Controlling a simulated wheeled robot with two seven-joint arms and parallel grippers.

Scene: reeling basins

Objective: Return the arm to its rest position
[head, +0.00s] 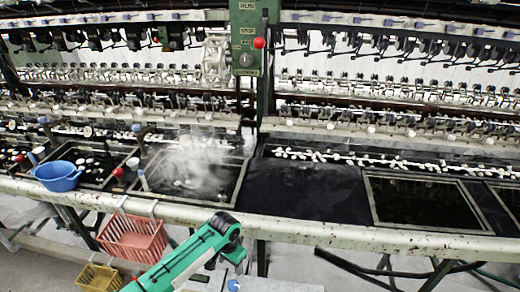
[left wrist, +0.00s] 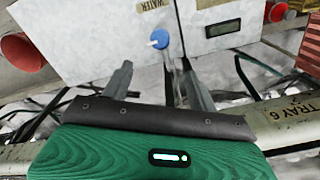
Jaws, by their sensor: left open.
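My left arm (head: 185,258) is green and reaches in from the bottom of the head view, in front of the basin bench. My left gripper (head: 228,260) is small and partly cut off there, near the bottom edge. In the left wrist view my left gripper (left wrist: 155,72) has its two grey fingers spread apart, with nothing held between them. A blue-and-white knob (left wrist: 158,39) on a white box (left wrist: 100,30) labelled WATER shows beyond the fingertips. I cannot tell the distance to it. My right gripper is in neither view.
The bench's front rail (head: 310,231) runs across the head view. A red basket (head: 133,238) and a yellow basket (head: 98,277) hang below it at left. A blue bowl (head: 58,176) sits by the left basin. Steam rises over one basin (head: 190,180). Dark hoses (head: 365,268) lie lower right.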

